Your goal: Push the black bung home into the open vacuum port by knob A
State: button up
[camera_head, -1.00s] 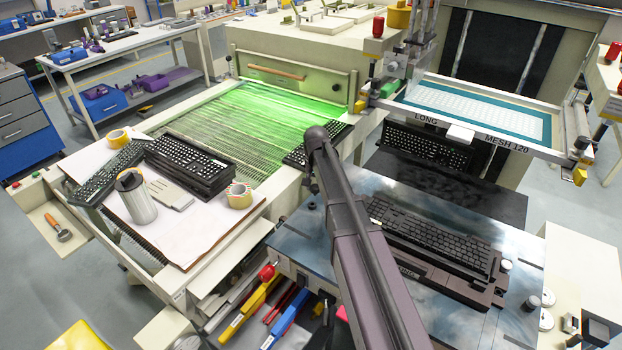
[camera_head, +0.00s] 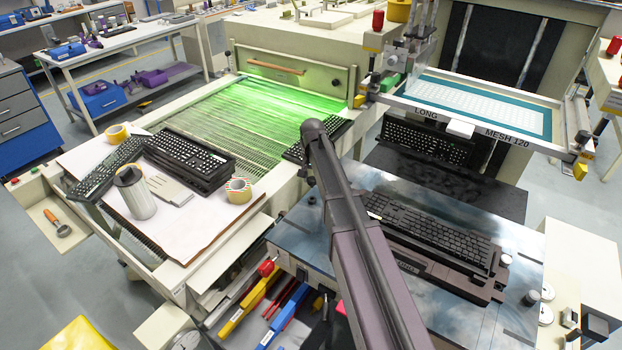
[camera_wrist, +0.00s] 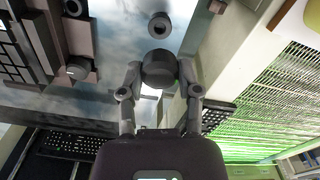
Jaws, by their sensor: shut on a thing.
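In the wrist view my gripper (camera_wrist: 158,84) is closed around the black bung (camera_wrist: 158,66), a short dark cylinder held between the two fingertips. Just above it in that picture is a dark ring with a light hole (camera_wrist: 159,25), which looks like the open vacuum port on the shiny plate. The bung appears apart from the ring; its height over the plate is unclear. A round knob (camera_wrist: 78,68) stands left of them, with another dark knob (camera_wrist: 73,8) above it. I cannot read which is knob A.
A keyboard (camera_head: 430,230) lies in a fixture on the shiny plate (camera_head: 440,310). The glowing green dryer belt (camera_head: 260,125) is to the left, with another keyboard (camera_head: 292,152) at its edge. The screen frame (camera_head: 470,128) hangs behind. Plate around the port looks clear.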

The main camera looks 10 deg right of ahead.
aim_at(312, 187)
jog(key=shift+f+b, duration=1.95)
jog(key=shift+f, duration=0.25)
jog(key=shift+f+b, duration=1.1)
jog(key=shift+f, duration=0.05)
dwell(2.3)
jog(key=shift+r, duration=0.1)
jog(key=shift+s+f+b, duration=0.15)
jog(key=shift+f+b, duration=0.15)
jog(key=shift+b, duration=0.05)
dwell(0.9)
jog(key=o, duration=1)
jog(key=shift+r, duration=0.1)
